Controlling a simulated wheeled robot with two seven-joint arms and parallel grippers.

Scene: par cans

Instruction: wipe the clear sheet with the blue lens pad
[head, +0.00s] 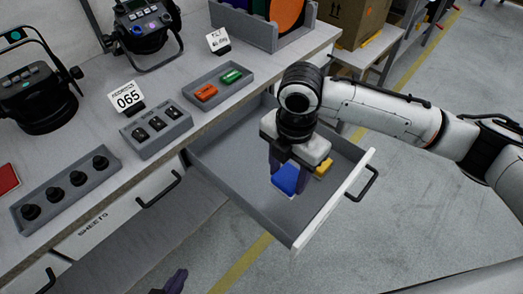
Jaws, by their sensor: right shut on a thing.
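My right gripper (287,177) reaches down into the open drawer (222,165). Its dark fingers are shut on the blue lens pad (287,180), which shows between and below them. I cannot tell whether the pad touches the drawer floor. A yellow item (323,168) lies in the drawer just right of the gripper, partly hidden by it. I cannot make out the clear sheet. Only a dark fingertip part of my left gripper (175,282) shows at the bottom edge, so its opening is unclear.
The counter holds a tray with red and green items (218,85), a tray of black parts (157,128), a tray of black knobs (65,195), par cans (145,25) and a 065 card (127,97). A closed drawer labelled SHEETS (93,224) is at left. Floor is clear below.

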